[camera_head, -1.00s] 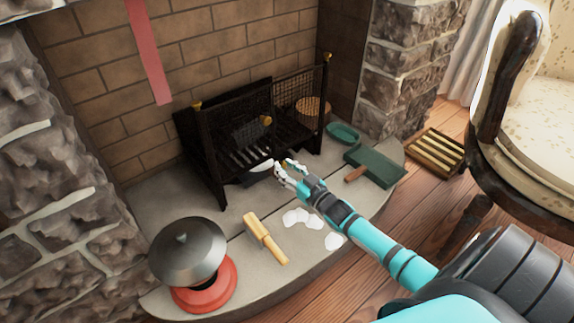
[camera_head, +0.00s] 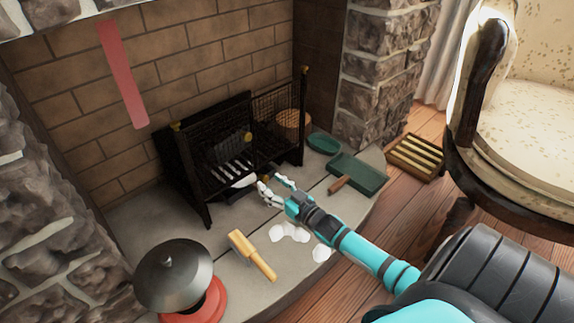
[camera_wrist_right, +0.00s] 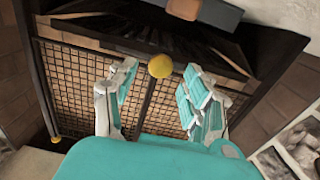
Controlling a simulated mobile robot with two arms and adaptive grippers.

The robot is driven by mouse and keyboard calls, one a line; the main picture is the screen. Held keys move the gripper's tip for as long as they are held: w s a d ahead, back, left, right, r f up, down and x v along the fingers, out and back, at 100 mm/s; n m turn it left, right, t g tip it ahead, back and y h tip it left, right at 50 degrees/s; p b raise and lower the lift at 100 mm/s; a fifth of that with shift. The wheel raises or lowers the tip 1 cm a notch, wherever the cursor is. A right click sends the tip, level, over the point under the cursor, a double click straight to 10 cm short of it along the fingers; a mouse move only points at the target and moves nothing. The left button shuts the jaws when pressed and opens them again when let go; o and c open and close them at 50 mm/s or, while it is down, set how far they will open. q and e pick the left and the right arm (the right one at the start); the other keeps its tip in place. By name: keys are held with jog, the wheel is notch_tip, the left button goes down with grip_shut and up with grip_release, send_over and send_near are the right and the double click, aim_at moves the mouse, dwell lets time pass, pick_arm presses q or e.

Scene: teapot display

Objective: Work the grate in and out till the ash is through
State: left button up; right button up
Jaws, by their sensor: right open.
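The black fireplace grate (camera_head: 178,165) stands on the stone hearth, with mesh panels, pale slats inside and small gold knobs. My right gripper (camera_head: 273,183) is in front of its lower right part in the head view, open and empty. In the right wrist view, the open fingers (camera_wrist_right: 158,82) stand on either side of a yellow knob (camera_wrist_right: 160,66) in the picture. I cannot tell whether they touch it. Mesh panels (camera_wrist_right: 80,85) lie behind the fingers. I cannot make out any ash for certain. My left gripper is not in view.
A slatted wooden crate (camera_head: 418,155) and an armchair (camera_head: 525,120) stand right. A red strip (camera_head: 122,75) hangs left.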

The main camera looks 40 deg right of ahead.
jog(key=s, duration=0.9)
jog(key=shift+s+d, duration=0.35)
